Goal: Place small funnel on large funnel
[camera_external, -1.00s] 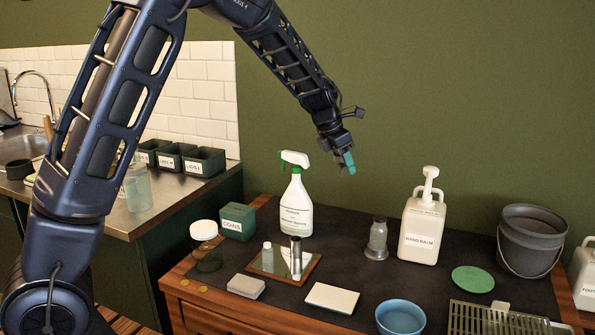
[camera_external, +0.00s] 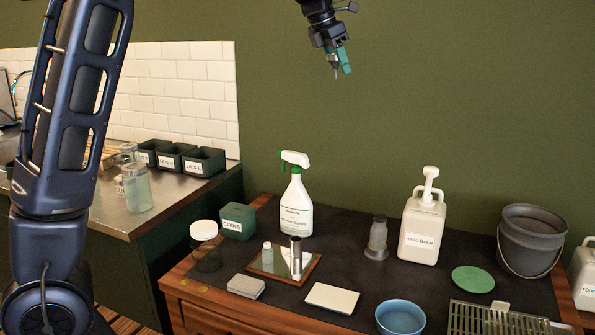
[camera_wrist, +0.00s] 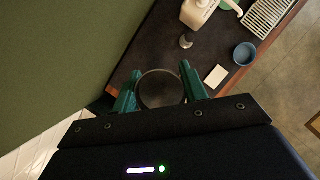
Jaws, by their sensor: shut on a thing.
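My gripper (camera_external: 340,63) is high in front of the green wall, well above the table; its teal fingers also show in the wrist view (camera_wrist: 160,84). It is shut on a dark, round-rimmed thing, which looks like the small funnel (camera_wrist: 161,90), between the fingers. In the external view only a thin tip shows below the fingers. A grey, stepped, flared piece (camera_external: 377,238), probably the large funnel, stands on the dark table mat left of the hand balm bottle. It also shows in the wrist view (camera_wrist: 187,41), apart from my gripper.
The white hand balm pump bottle (camera_external: 422,230) and spray bottle (camera_external: 295,205) stand tall on either side of the grey piece. A grey bucket (camera_external: 532,240), green disc (camera_external: 473,279), blue bowl (camera_external: 400,318) and mirror tray (camera_external: 268,268) surround it. The air around my gripper is clear.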

